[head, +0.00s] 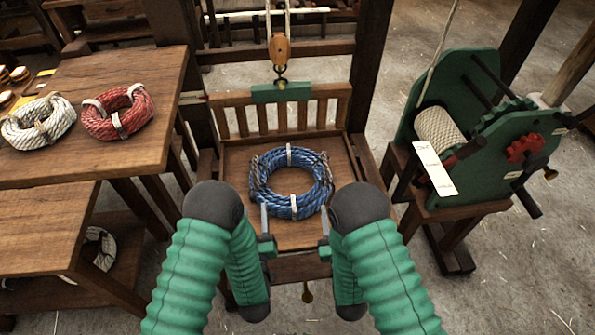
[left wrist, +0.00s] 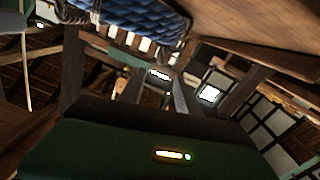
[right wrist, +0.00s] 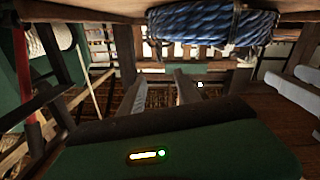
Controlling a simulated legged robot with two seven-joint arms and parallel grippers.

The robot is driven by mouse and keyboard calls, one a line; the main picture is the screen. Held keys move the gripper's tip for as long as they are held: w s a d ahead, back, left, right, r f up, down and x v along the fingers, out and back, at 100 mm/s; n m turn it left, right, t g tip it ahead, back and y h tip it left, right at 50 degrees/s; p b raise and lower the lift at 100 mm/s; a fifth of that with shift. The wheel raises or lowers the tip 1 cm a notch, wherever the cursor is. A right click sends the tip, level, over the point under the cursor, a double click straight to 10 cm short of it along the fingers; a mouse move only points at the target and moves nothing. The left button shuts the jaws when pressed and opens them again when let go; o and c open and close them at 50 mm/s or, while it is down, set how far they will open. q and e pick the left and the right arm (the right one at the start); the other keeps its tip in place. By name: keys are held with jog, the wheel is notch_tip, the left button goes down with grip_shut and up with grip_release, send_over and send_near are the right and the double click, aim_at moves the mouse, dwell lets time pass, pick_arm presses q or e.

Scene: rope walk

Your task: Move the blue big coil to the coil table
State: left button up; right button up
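The blue big coil (head: 291,183), bound with white bands, lies flat on a wooden platform (head: 237,211) with a slatted back. My left gripper (head: 265,220) is at its near left side and my right gripper (head: 325,222) at its near right side. The coil shows above the fingers in the left wrist view (left wrist: 140,14) and the right wrist view (right wrist: 212,24). The right fingers (right wrist: 160,92) are apart with nothing between them. The left fingers (left wrist: 155,92) look apart and empty, though dim. A wooden table (head: 140,62) at the left bears coils.
A white coil (head: 38,121) and a red coil (head: 117,110) lie on that table. A lower wooden table (head: 42,215) stands before it. A pulley block (head: 279,50) hangs above the platform. A green winch (head: 465,125) stands at the right. Posts flank the platform.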

pick_arm(q)
send_near(255, 161)
jog(key=w, duration=0.5)
jog(key=w+f, duration=0.1)
jog(key=w, duration=0.2)
jog(key=shift+w+a, duration=0.3)
jog(key=shift+a, duration=0.05)
pick_arm(e)
jog(key=w, duration=1.1)
jog(key=w+a, duration=0.1)
jog(key=w, duration=0.5)
pick_arm(q)
grip_shut()
pick_arm(e)
grip_shut()
pick_arm(q)
jog(key=shift+r, duration=0.15)
pick_arm(e)
jog(key=shift+r, duration=0.1)
